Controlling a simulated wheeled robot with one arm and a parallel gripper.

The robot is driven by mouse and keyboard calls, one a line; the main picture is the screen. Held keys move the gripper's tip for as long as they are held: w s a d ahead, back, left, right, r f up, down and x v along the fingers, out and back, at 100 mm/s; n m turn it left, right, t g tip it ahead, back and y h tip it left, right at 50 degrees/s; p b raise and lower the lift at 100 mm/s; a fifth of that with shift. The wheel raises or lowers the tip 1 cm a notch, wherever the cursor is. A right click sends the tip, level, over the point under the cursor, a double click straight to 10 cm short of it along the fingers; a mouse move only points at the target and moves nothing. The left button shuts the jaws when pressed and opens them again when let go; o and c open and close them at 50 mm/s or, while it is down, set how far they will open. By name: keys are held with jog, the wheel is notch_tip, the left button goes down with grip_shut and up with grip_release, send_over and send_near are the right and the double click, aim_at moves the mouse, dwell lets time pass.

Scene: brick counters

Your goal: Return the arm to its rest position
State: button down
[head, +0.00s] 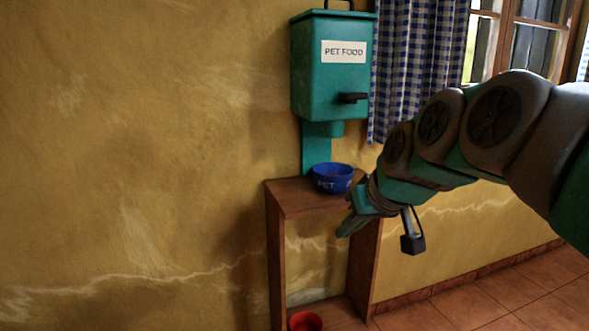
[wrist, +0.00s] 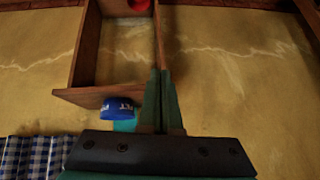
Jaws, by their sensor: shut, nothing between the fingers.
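My arm reaches in from the right in the head view, and my gripper (head: 345,228) is in front of a small wooden stand. The wrist view shows its two green fingers (wrist: 158,100) close together, shut and empty. In the head view the gripper is near the stand's front right, below and to the right of a blue bowl. I cannot tell whether it touches the stand.
The blue pet bowl (head: 333,178) stands on the wooden stand (head: 290,200), under a teal pet food dispenser (head: 332,80) on the wall. A red bowl (head: 305,321) is low inside the stand. A checked curtain (head: 415,60) hangs right. Tiled floor (head: 500,300) is clear.

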jog(key=s+d+f+m+g+h, duration=0.1)
jog(key=s+f+g, duration=0.3)
jog(key=s+f, duration=0.7)
jog(key=s+d+f+m+g+h, duration=0.2)
jog(key=s+d+f+g, duration=0.2)
jog(key=s+f, duration=0.7)
jog(key=s, duration=0.7)
jog(key=shift+f+g, duration=0.25)
jog(key=shift+g, duration=0.05)
